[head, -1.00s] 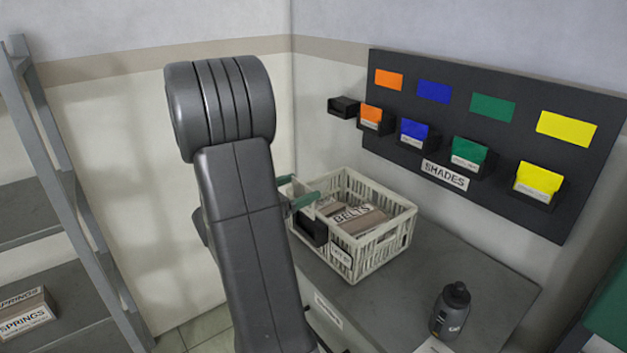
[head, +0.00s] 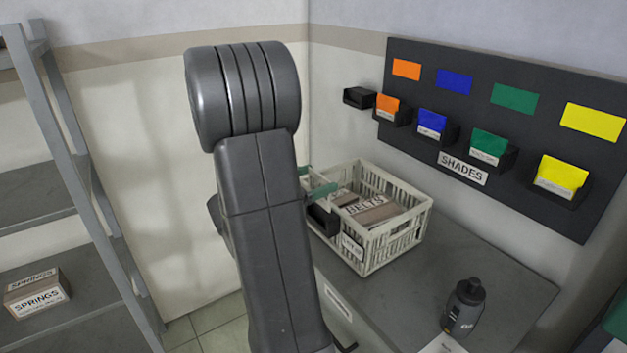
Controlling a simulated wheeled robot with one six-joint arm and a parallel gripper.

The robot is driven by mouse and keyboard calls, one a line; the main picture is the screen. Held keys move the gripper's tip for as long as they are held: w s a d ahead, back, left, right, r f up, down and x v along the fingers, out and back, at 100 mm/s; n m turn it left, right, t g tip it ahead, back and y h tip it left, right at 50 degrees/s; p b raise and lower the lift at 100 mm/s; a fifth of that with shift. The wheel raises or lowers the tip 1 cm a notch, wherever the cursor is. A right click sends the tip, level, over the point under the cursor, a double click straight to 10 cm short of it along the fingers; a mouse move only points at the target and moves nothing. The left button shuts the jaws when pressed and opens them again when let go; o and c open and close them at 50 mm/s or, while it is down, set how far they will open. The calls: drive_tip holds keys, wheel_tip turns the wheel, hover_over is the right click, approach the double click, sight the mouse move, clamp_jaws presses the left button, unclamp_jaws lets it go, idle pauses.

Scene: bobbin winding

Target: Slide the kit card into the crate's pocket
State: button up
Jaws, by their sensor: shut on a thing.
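The cream slatted crate (head: 393,248) stands on the grey bench. A black pocket (head: 322,219) hangs on its left side. My gripper (head: 314,182), with green fingers, is at the crate's left edge, just above the pocket. A small pale piece shows between the fingers, which are shut on it; it looks like the kit card, but my arm hides most of it. I cannot tell whether its lower edge is inside the pocket.
A box marked BELTS (head: 374,209) lies in the crate. A dark bottle (head: 464,307) stands on the bench (head: 432,275). The SHADES board (head: 520,165) with small bins is on the wall. A shelf rack with a SPRINGS box (head: 37,293) stands at left.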

drive_tip(key=shift+f, duration=0.15)
drive_tip(key=shift+f+b, duration=2.4)
drive_tip(key=shift+f, duration=0.45)
drive_tip(key=shift+f+b, duration=0.3)
drive_tip(key=shift+f, duration=0.05)
drive_tip(key=o, duration=0.9)
drive_tip(key=shift+a, duration=0.1)
drive_tip(key=b+v, duration=0.1)
drive_tip(key=v, duration=1.2)
drive_tip(key=shift+s+a, duration=0.2)
drive_tip(key=shift+a, duration=0.1)
